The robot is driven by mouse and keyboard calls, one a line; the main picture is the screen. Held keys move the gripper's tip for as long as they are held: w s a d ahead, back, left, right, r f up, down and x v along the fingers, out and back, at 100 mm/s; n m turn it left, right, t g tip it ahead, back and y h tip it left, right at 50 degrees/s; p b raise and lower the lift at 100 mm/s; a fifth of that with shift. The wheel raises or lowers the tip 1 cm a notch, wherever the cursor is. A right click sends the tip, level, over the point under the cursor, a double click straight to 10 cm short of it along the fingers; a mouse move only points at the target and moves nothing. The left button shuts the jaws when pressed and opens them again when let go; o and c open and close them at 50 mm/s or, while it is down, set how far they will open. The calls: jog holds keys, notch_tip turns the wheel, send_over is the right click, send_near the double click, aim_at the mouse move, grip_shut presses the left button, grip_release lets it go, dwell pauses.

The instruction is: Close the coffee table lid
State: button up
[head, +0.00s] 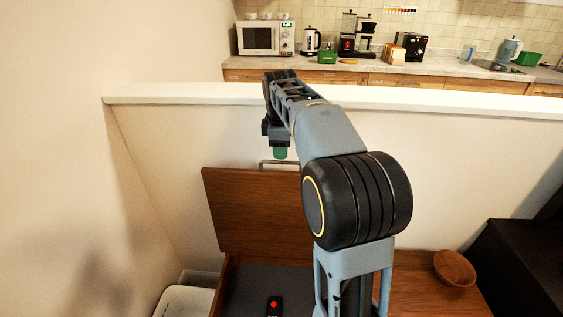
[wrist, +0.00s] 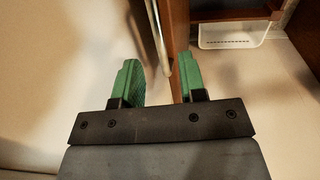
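The coffee table lid (head: 250,212) is brown wood and stands raised, nearly upright, at the back of the table's open compartment (head: 245,283). A metal bar handle (head: 268,162) shows at the lid's top edge, partly hidden by my arm. My gripper (head: 280,153), with green fingertips, is at that top edge, pointing down. In the wrist view my gripper (wrist: 159,68) is open. The lid's edge (wrist: 178,45) and the handle (wrist: 157,35) appear in the gap between the fingers, the lid close to the right finger. Whether they touch, I cannot tell.
A black remote with a red button (head: 273,305) lies in the compartment. A wooden bowl (head: 455,268) sits on the tabletop at right. A white bin (head: 186,300) stands at left. A half wall (head: 440,190) with a white ledge rises behind the lid.

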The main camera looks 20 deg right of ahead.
aim_at(281, 161)
jog(key=shift+w+d+f+b, duration=0.1)
jog(key=shift+w+f+b, duration=0.1)
jog(key=shift+f, duration=0.75)
jog(key=shift+w+d+f+b, duration=0.1)
jog(key=shift+f+b, duration=0.1)
jog(key=shift+f, duration=0.75)
jog(key=shift+c, duration=0.3)
grip_shut()
